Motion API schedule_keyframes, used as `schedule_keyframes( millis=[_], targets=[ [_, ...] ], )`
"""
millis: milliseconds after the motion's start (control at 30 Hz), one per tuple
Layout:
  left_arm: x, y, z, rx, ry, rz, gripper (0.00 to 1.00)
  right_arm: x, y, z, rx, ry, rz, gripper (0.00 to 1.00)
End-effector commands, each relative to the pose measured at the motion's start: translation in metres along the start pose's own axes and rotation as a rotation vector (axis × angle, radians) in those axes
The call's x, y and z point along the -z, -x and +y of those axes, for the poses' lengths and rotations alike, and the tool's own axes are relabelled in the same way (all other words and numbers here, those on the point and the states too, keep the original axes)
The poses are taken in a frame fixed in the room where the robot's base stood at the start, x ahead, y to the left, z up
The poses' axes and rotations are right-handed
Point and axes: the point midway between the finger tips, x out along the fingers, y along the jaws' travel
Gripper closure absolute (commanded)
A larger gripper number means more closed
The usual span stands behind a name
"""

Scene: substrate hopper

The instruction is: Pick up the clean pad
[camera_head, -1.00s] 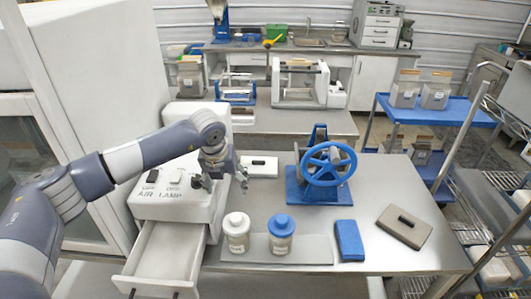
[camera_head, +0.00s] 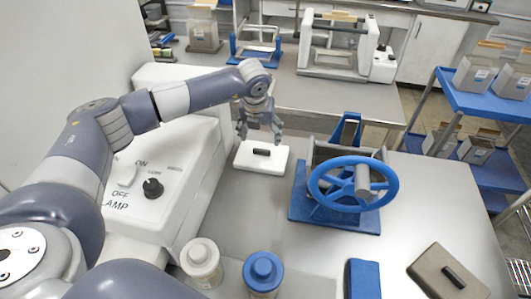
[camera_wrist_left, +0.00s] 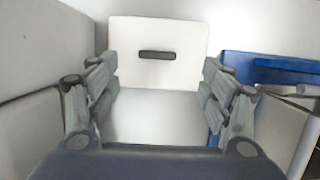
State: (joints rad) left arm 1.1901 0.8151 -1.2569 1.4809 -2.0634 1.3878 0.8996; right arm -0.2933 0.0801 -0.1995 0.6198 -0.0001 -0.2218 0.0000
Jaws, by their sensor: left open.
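The clean pad, a white slab (camera_head: 270,159) with a short dark handle, lies flat on the steel table between the white lamp box and the blue-wheeled device. It also shows in the left wrist view (camera_wrist_left: 158,70), straight ahead between the fingers. My left gripper (camera_head: 260,132) is open and empty, with its fingers above the far edge of the pad in the head view. In the wrist view the left gripper's fingers (camera_wrist_left: 160,100) stand apart on either side, and the handle is centred between them. My right gripper is not in view.
The blue handwheel device (camera_head: 352,185) stands right of the pad. The white lamp box (camera_head: 165,170) is on the left. Two jars, white-lidded (camera_head: 201,260) and blue-lidded (camera_head: 263,272), stand in front. A blue block (camera_head: 363,280) and a grey-brown pad (camera_head: 450,277) lie front right.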

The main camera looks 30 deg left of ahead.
Motion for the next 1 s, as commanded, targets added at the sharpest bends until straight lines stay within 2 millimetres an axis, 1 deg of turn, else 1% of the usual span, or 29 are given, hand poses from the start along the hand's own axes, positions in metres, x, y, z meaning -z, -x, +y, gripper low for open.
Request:
schedule_keyframes(
  millis=[33, 100, 233, 367, 533, 633, 800, 1000],
  targets=[
    [0.001, -0.007, 0.0, -0.002, 0.0, 0.003, 0.27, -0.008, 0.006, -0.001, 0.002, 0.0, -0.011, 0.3],
    [0.0, -0.017, 0.0, -0.001, 0.0, 0.003, 0.27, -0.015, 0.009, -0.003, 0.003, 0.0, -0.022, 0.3],
    [0.0, -0.031, 0.0, 0.0, 0.0, 0.002, 0.27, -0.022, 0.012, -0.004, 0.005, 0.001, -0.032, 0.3],
    [0.001, -0.039, 0.0, -0.001, -0.002, 0.002, 0.27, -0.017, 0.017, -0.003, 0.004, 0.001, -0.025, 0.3],
    [0.004, -0.061, 0.003, -0.002, 0.0, 0.003, 0.27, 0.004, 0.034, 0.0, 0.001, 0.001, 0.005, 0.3],
    [0.004, -0.075, 0.003, -0.001, 0.0, 0.002, 0.27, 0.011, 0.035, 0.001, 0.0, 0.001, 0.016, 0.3],
    [0.004, -0.086, 0.004, 0.0, 0.0, 0.0, 0.27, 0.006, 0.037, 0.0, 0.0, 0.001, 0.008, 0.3],
    [0.004, -0.087, 0.003, 0.0, -0.001, 0.0, 0.27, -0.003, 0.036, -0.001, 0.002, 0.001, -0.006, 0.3]
  ],
)
